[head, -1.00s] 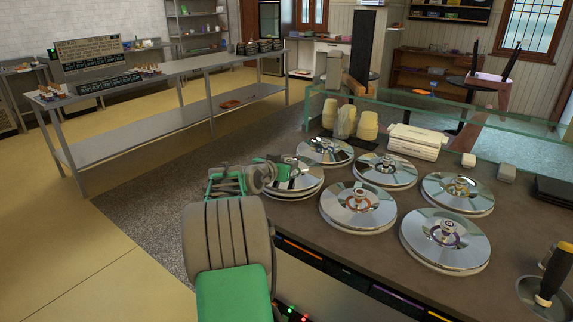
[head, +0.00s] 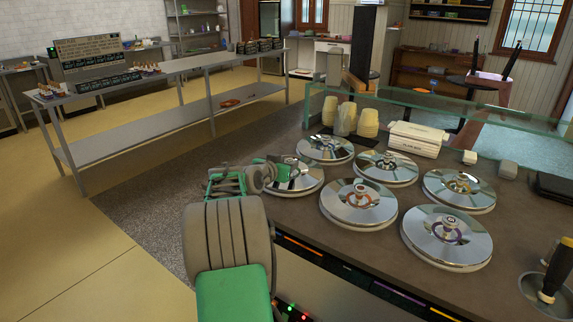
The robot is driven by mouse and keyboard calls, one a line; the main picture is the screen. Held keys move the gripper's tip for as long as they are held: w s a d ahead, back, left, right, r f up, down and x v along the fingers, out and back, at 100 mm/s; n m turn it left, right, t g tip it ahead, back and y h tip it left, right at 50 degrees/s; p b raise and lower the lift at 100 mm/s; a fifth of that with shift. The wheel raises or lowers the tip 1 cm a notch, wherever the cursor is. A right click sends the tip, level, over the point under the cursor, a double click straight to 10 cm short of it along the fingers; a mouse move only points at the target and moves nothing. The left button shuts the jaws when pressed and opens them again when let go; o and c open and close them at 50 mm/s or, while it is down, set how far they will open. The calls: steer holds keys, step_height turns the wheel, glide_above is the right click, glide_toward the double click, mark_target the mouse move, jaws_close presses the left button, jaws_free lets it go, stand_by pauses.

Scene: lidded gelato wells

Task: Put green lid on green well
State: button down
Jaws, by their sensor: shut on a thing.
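My gripper (head: 281,174), with green and grey parts, is at the left end of the counter. It is shut at the knob of a shiny round metal lid (head: 308,179). The gripper covers the left part and centre of this lid, so the knob and any colour mark are hidden. The lid looks level and lies on or just above its well; I cannot tell which. No green ring shows on the other lids in view.
Other metal lids cover wells on the counter, one with an orange ring (head: 358,199) and one with a purple ring (head: 447,230). Pale stacked cups (head: 368,122) and a white box (head: 417,137) stand behind, near a glass guard (head: 455,113). A well with a dark-handled tool (head: 553,276) is at right.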

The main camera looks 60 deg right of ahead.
mark_target(276, 186)
steer(key=shift+f+b, duration=0.4)
steer(key=c, duration=1.3)
jaws_free()
steer(key=shift+o, duration=0.2)
steer(key=o, duration=0.6)
steer(key=shift+a+f, duration=0.1)
steer(key=shift+b+v, duration=1)
steer(key=shift+v, duration=2.95)
steer(key=shift+s, duration=0.1)
